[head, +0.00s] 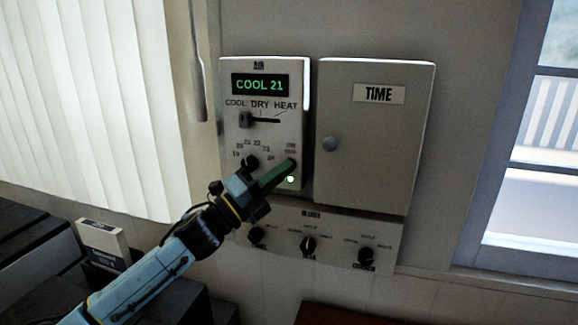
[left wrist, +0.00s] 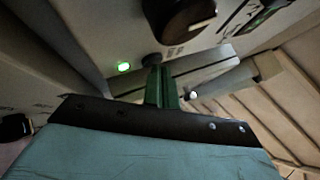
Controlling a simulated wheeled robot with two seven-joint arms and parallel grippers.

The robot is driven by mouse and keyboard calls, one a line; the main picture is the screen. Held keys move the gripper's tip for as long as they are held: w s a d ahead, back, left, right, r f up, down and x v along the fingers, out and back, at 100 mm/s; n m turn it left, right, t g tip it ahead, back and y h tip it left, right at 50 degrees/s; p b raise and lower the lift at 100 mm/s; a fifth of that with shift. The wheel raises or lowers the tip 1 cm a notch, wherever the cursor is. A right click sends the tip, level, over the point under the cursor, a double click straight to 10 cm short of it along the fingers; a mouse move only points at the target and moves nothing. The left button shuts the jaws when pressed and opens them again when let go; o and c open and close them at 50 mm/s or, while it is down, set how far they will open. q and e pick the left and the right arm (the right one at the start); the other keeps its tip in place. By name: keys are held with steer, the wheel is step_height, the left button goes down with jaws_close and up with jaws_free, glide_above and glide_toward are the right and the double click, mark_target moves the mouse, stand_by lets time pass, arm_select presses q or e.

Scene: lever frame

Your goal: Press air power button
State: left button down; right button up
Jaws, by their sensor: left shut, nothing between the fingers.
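The air control panel (head: 268,140) hangs on the wall, and its display (head: 260,85) reads "COOL 21" in green. A small lit lamp (head: 290,179) shows low on its right side; a green lit lamp (left wrist: 124,67) shows in the left wrist view. My left gripper (head: 291,164) is shut with its green fingers against or very near the panel's lower right, over the power button area. In the left wrist view the fingertips (left wrist: 158,70) meet a dark round button (left wrist: 152,60); contact cannot be told for sure. My right gripper is out of view.
A closed box marked "TIME" (head: 378,150) with a round knob is to the right of the panel. A lower panel with several black knobs (head: 320,238) is beneath. A slider (head: 258,120) and dial (head: 250,162) are on the air panel. Blinds hang left; a window is right.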

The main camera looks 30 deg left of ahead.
arm_select(q)
steer(key=shift+s, duration=0.1)
steer(key=shift+s+d, duration=0.1)
steer(key=shift+s, duration=0.25)
steer(key=shift+s, duration=0.1)
steer(key=s, duration=0.2)
steer(key=s+d, duration=0.1)
steer(key=s, duration=0.2)
steer(key=shift+s+d+p, duration=0.2)
steer(key=shift+s+p, duration=0.1)
steer(key=shift+s, duration=0.05)
stand_by(0.3)
